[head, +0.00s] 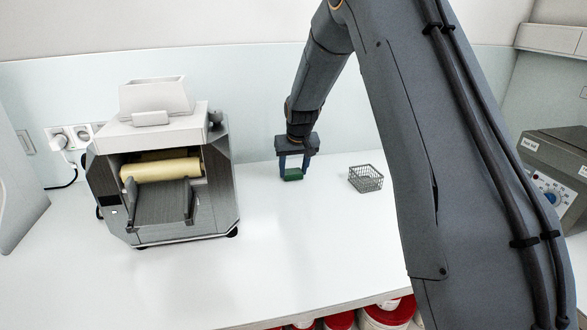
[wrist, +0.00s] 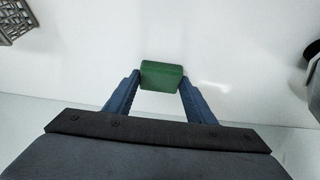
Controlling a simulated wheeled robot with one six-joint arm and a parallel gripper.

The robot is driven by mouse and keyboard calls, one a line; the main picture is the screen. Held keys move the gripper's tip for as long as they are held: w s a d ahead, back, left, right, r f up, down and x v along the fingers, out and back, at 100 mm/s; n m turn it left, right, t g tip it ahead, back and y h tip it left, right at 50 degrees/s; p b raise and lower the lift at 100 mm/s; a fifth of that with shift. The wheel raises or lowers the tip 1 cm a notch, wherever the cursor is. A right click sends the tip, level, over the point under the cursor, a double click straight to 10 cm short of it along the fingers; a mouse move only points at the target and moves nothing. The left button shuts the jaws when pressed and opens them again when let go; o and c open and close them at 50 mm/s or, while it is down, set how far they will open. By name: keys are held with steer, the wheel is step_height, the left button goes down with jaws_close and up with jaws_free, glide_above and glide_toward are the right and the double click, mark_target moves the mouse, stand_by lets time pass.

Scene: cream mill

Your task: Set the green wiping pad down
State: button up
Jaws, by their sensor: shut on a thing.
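The green wiping pad (head: 292,175) is a small green block at the fingertips of my gripper (head: 293,172), over the white counter between the mill and the wire basket. In the wrist view the pad (wrist: 162,76) sits between the two blue fingers of my gripper (wrist: 160,82), which are shut on it at its left and right sides. The gripper points down. The pad is at or close above the counter; I cannot tell whether it touches.
The mill (head: 165,165) with a yellow roller stands to the left. A grey wire basket (head: 366,178) is close on the right. A grey unit with a dial (head: 555,175) is at far right. The counter (head: 290,240) in front is clear. Red-and-white tubs (head: 385,315) are below its edge.

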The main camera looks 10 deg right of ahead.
steer(key=shift+f, duration=0.1)
steer(key=o, duration=1)
steer(key=b+v, duration=0.3)
steer(key=v, duration=0.9)
